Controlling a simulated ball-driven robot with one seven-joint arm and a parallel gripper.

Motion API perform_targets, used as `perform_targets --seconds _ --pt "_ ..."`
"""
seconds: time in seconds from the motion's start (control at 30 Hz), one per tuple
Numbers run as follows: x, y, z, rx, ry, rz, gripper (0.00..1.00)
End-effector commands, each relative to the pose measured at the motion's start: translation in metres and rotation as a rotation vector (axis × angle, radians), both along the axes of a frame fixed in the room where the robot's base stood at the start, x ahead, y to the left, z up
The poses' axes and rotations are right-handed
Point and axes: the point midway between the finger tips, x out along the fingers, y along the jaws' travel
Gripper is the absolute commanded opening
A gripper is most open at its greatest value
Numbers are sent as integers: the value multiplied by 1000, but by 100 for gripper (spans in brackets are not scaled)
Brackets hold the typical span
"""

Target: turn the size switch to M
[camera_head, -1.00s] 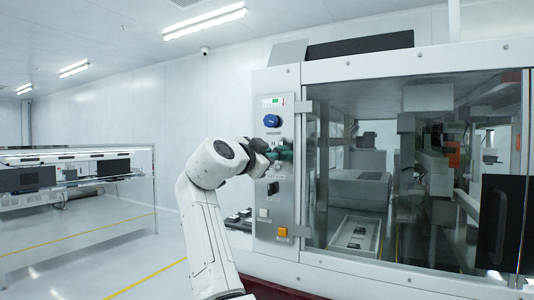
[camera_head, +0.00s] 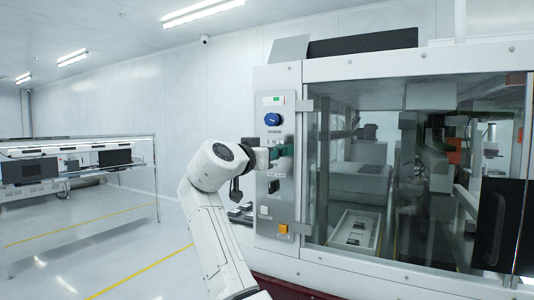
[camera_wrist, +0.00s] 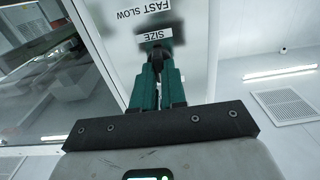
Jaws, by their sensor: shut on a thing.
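My gripper (camera_head: 282,152) is at the control panel (camera_head: 258,178) on the left of the machine. In the wrist view its green fingers (camera_wrist: 159,76) are shut on the dark knob of the size switch (camera_wrist: 158,50). The SIZE label (camera_wrist: 154,35) shows upside down just beyond the fingertips. The fingers cover most of the knob, so I cannot tell which letter it points to. In the head view the switch is hidden behind my gripper.
A black switch (camera_head: 273,187), a white button (camera_head: 264,211) and an orange button (camera_head: 283,229) lie below. Glass doors (camera_head: 350,200) stand to the right; open floor lies left.

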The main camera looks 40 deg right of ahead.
Motion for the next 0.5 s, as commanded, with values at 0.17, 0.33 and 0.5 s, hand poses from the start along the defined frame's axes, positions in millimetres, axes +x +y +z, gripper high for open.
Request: perform_targets --seconds 0.17,0.33,0.5 --pt "0 0 0 -5 15 1 0" --pt "0 0 -1 -5 15 1 0" --pt "1 0 0 -5 15 1 14"
